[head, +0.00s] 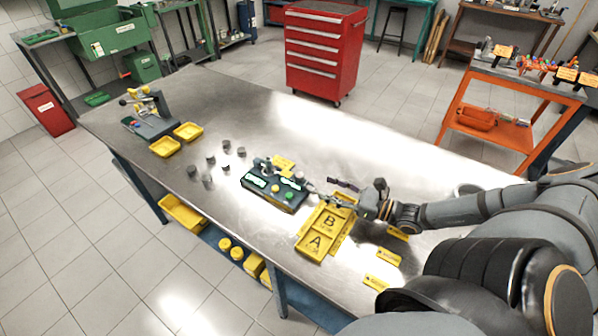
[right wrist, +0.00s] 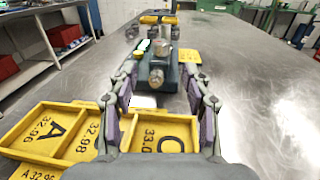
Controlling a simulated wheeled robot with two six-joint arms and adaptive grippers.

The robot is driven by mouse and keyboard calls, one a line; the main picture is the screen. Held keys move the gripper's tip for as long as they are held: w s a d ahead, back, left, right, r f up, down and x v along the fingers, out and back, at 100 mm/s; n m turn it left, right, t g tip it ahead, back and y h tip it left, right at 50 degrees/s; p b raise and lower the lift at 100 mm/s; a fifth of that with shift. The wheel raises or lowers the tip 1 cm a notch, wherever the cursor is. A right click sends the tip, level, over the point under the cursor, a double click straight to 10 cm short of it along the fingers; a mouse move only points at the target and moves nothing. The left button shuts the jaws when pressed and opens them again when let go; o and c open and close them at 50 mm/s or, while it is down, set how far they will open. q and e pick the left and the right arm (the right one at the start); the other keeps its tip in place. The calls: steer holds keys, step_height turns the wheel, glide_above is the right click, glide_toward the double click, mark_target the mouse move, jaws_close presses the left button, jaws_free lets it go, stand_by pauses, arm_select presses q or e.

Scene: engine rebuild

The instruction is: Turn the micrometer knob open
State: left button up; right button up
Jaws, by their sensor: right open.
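The micrometer stand (head: 273,186) is a dark block on the metal bench, with green and yellow spots on its front. It also shows ahead in the right wrist view (right wrist: 171,77). Its silver micrometer knob (right wrist: 157,75) faces my right wrist camera. My right gripper (head: 330,191) is open beside the stand's right end, over the yellow sorting tray. In the right wrist view the gripper's fingers (right wrist: 158,82) stand on either side of the knob, with visible gaps; I cannot tell how deep the knob sits between them. My left gripper is not in view.
The yellow tray (head: 318,241) with lettered compartments lies close below my right gripper. Several grey cylinders (head: 211,159) stand left of the micrometer stand. Two small yellow trays (head: 188,131) and another device (head: 150,119) are at the far left. The bench's back middle is clear.

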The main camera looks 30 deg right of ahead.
mark_target(299, 174)
steer(key=b+x, duration=0.3)
steer(key=shift+w+a+f, duration=0.1)
steer(key=shift+f, duration=0.15)
steer(key=b+x, duration=0.5)
steer(key=x, duration=0.1)
steer(key=shift+w, duration=0.1)
steer(key=shift+w+a+r+b, duration=0.2)
steer(key=shift+w+r+b, duration=0.1)
steer(key=shift+w+b, duration=0.1)
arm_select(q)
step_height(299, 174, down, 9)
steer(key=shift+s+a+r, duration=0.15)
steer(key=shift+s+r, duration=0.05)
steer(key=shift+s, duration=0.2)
arm_select(e)
steer(key=shift+r, duration=0.1)
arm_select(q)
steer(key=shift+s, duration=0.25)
arm_select(e)
jaws_close()
